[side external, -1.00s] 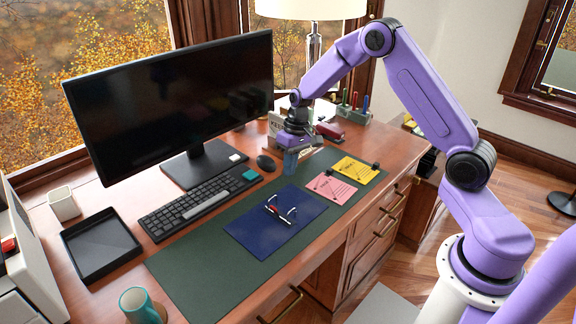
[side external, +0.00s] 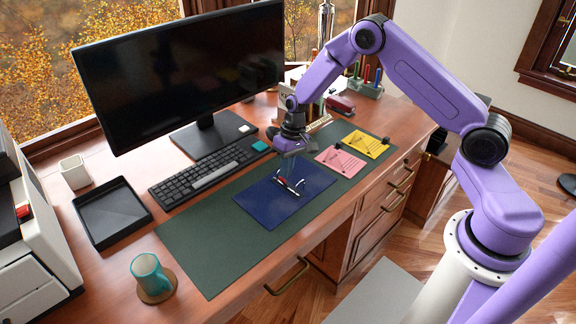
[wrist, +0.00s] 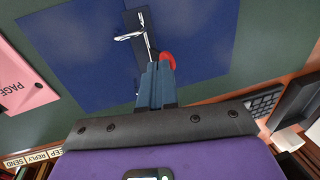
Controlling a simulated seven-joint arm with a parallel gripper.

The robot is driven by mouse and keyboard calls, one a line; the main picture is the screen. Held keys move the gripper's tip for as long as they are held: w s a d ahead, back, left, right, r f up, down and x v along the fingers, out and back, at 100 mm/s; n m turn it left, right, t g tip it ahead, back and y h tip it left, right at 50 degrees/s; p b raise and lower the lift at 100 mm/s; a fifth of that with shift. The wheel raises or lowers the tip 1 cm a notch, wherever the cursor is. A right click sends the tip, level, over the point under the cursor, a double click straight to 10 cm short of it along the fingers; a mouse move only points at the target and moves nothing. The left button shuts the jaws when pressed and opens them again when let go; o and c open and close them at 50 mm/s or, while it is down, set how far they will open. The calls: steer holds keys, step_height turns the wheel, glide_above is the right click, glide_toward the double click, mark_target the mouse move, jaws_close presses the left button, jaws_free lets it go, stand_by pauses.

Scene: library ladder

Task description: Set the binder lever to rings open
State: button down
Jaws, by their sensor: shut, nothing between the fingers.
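The blue binder (side external: 262,205) lies open and flat on the green desk mat, and it fills much of the wrist view (wrist: 80,50). Its metal ring mechanism (side external: 290,187) has two arched rings and a red lever tip. In the wrist view the red lever tip (wrist: 168,61) shows just beyond my fingers, beside the ring mechanism (wrist: 138,28). My gripper (side external: 289,166) is above the binder's far part, close to the rings, with its fingers pointing down. In the wrist view my gripper (wrist: 156,72) is shut with nothing held. Whether the fingertips touch the lever, I cannot tell.
A pink note (side external: 340,161) and a yellow note (side external: 366,144) lie right of the binder. The keyboard (side external: 208,172) and monitor (side external: 185,75) stand behind. The green mat (side external: 205,250) left of the binder is clear.

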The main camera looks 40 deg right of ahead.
steer(key=shift+a+h, duration=0.45)
steer(key=shift+h, duration=0.15)
steer(key=shift+a+h, duration=0.35)
steer(key=shift+h, duration=0.15)
steer(key=a+h, duration=0.1)
steer(key=h, duration=0.1)
steer(key=shift+a+f+h, duration=0.3)
steer(key=shift+a+f, duration=0.05)
steer(key=shift+a, duration=0.05)
steer(key=a+h, duration=0.1)
steer(key=a+f+h, duration=0.1)
steer(key=h, duration=0.1)
steer(key=shift+f, duration=0.1)
steer(key=h, duration=0.1)
steer(key=a+f+h, duration=0.1)
steer(key=h, duration=0.1)
steer(key=shift+f, duration=0.1)
steer(key=shift+d, duration=0.2)
steer(key=shift+d, duration=0.7)
